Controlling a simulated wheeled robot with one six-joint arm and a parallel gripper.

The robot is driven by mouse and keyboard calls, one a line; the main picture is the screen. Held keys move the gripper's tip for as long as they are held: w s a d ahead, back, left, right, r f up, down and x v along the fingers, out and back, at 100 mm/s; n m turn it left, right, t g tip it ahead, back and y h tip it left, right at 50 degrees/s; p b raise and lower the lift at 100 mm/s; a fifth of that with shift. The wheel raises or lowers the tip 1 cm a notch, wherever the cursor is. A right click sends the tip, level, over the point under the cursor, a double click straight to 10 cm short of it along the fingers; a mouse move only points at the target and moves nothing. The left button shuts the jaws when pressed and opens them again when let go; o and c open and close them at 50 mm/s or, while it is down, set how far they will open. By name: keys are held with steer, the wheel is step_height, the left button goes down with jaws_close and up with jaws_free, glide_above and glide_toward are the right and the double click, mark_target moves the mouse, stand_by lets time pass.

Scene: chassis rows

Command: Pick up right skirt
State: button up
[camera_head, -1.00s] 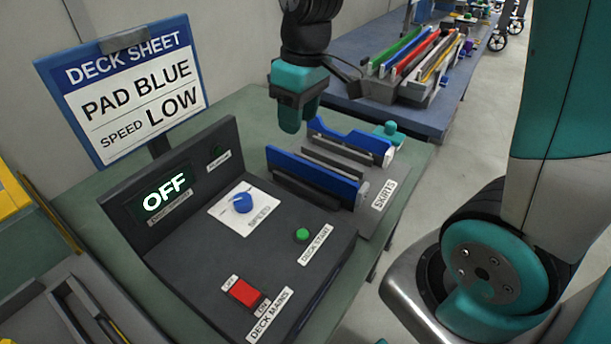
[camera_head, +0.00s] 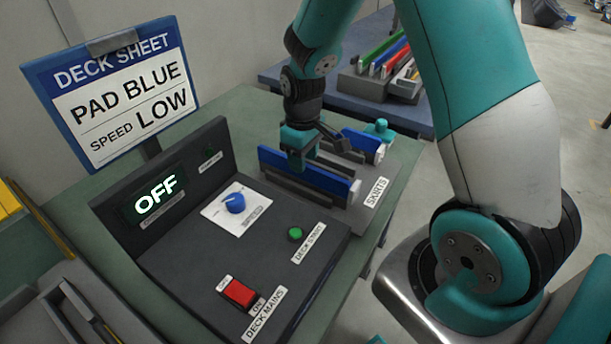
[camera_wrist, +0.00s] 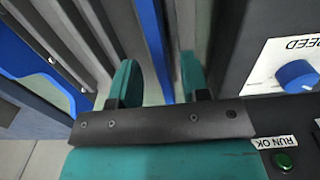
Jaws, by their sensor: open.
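Two long blue skirts stand on edge in a grey rack with a SKIRTS label (camera_head: 376,192). The near skirt (camera_head: 335,183) is beside the console, with a white end piece. The far skirt (camera_head: 362,143) is behind it, partly hidden by my gripper. My gripper (camera_head: 297,166) points down over the near skirt. In the wrist view my gripper (camera_wrist: 160,78) is open, with the near skirt's blue strip (camera_wrist: 155,45) between its two teal fingers. I cannot tell whether they touch it. The far skirt (camera_wrist: 35,65) lies to the left there.
The dark console (camera_head: 225,230) stands close beside the rack, with a blue speed knob (camera_head: 235,203), green button (camera_head: 295,233) and red switch (camera_head: 238,292). A deck sheet sign (camera_head: 120,100) stands behind it. A teal knobbed part (camera_head: 380,128) is by the rack's far end.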

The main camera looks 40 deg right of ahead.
mark_target(305, 179)
steer(key=f, duration=0.5)
steer(key=shift+s+d, duration=0.1)
steer(key=shift+s, duration=0.1)
steer(key=shift+r, duration=0.1)
jaws_close()
steer(key=shift+r, duration=0.1)
